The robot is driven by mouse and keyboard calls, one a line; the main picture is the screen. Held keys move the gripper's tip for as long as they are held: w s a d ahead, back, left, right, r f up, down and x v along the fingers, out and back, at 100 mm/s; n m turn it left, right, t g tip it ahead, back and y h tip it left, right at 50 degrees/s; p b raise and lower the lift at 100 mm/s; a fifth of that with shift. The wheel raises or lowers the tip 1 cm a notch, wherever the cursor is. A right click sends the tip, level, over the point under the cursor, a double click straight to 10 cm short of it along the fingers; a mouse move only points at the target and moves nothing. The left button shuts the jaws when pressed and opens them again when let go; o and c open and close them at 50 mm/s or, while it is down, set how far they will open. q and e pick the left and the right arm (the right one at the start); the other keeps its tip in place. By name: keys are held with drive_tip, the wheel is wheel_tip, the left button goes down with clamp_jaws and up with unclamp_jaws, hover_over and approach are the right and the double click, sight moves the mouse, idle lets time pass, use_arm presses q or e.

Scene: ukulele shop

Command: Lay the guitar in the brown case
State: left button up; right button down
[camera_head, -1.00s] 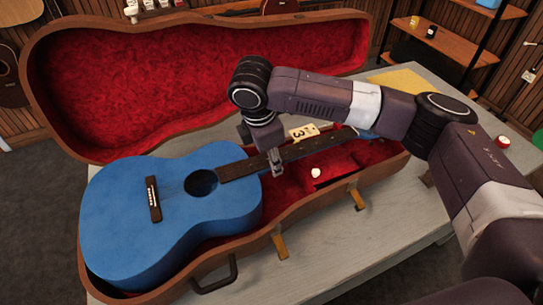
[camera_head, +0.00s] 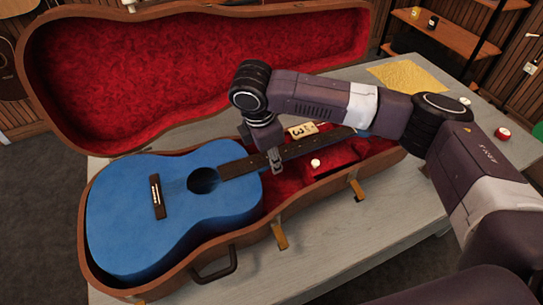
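The blue guitar (camera_head: 215,225) lies face up in the open brown case (camera_head: 279,236), which has a red lining. Its body is in the wide left part of the case, and its dark neck (camera_head: 240,167) runs to the right. My arm hides part of the neck's far end and the headstock. My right gripper (camera_head: 276,165) points down at the neck, near where it meets the body. Its fingers look close together, but I cannot tell whether they grip the neck. My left gripper is out of view.
The case lid (camera_head: 190,75) stands open at the back. A card marked 3 (camera_head: 300,130) is behind the neck, and a small white knob (camera_head: 316,163) shows inside the case. A yellow sheet (camera_head: 412,77) and a red-and-white round item (camera_head: 502,133) lie on the grey table (camera_head: 330,235).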

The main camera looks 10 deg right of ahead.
drive_tip(key=shift+w+r, duration=0.1)
drive_tip(key=shift+r, duration=0.05)
drive_tip(key=c, duration=1.4)
unclamp_jaws()
drive_tip(key=shift+o, duration=0.4)
drive_tip(key=shift+s+f, duration=0.2)
drive_tip(key=shift+f, duration=0.05)
drive_tip(key=v, duration=1.2)
drive_tip(key=shift+r, duration=0.2)
